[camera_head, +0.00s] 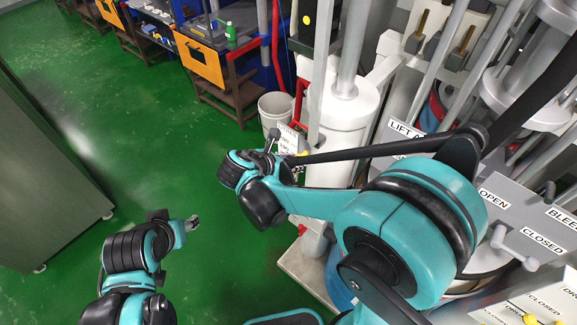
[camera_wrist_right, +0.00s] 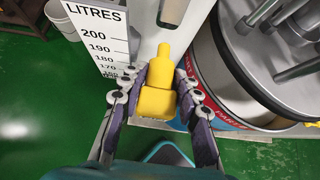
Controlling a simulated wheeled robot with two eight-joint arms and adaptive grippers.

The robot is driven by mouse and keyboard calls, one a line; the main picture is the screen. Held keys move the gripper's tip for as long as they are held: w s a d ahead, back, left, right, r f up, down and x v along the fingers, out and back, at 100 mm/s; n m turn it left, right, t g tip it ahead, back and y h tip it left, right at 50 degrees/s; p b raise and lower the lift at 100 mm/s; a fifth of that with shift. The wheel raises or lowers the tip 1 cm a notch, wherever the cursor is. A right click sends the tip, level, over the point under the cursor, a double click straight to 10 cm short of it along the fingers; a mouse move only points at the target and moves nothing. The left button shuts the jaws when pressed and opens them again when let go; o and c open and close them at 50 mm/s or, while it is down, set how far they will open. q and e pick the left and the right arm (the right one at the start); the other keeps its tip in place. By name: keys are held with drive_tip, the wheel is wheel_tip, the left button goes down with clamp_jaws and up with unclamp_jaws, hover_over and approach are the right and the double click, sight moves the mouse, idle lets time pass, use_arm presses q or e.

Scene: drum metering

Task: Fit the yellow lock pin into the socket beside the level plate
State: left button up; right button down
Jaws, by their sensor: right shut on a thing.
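The yellow lock pin (camera_wrist_right: 158,92) is in my right gripper (camera_wrist_right: 160,88), whose fingers are shut on its two sides in the right wrist view. Its narrower end points up the picture, away from the wrist. The white level plate (camera_wrist_right: 97,28), marked LITRES with a number scale, stands just left of the pin. A dark recess (camera_wrist_right: 172,12) on the white column lies above the pin's tip; I cannot tell whether it is the socket. In the head view my right gripper (camera_head: 293,158) is beside the level plate (camera_head: 287,138). My left gripper (camera_head: 190,223) hangs over the floor, its finger state unclear.
A large drum (camera_wrist_right: 235,88) with a metal rim stands close to the right of the pin. A white bucket (camera_head: 277,108) is on the floor behind the plate. Valve panels marked OPEN and CLOSED (camera_head: 515,220) stand at right. Green floor (camera_head: 140,150) is clear at left.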

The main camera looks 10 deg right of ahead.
sight(300, 155)
drive_tip(key=shift+w+d, duration=0.95)
drive_tip(key=shift+d, duration=0.3)
drive_tip(key=shift+b, duration=0.55)
idle(0.6)
drive_tip(key=shift+w+d, duration=0.6)
drive_tip(key=shift+d, duration=0.2)
drive_tip(key=shift+w+d, duration=0.6)
drive_tip(key=shift+d, duration=0.15)
idle(0.4)
drive_tip(key=c, duration=1)
unclamp_jaws()
drive_tip(key=shift+a+r, duration=0.1)
drive_tip(key=v, duration=1.2)
